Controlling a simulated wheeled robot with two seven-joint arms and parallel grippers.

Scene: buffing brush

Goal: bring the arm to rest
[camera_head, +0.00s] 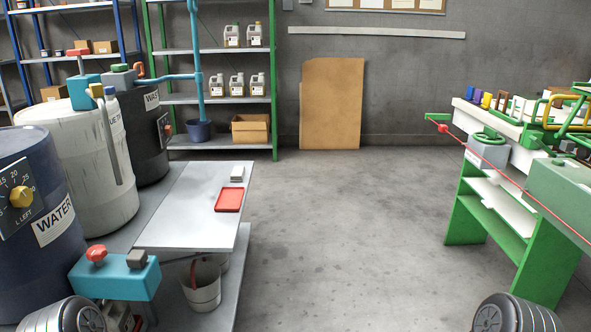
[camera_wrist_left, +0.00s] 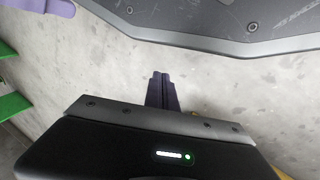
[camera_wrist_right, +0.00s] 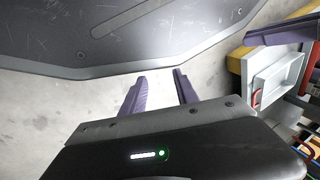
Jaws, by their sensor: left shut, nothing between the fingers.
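My left gripper (camera_wrist_left: 161,76) shows in the left wrist view. Its two dark purple fingers are together with nothing between them, over bare grey floor. My right gripper (camera_wrist_right: 160,74) shows in the right wrist view. Its two purple fingers stand apart with an empty gap, also over pale floor. Neither gripper shows in the head view; only rounded parts of my arms show at the bottom left and bottom right corners. A dark grey panel of my own body lies close beyond the fingertips in both wrist views.
At left in the head view stand barrels (camera_head: 90,160) and a grey bench (camera_head: 185,222) with a red tray (camera_head: 229,199). A white bucket (camera_head: 201,285) is below it. A green workbench (camera_head: 465,215) stands at right. The middle floor (camera_head: 345,240) is clear.

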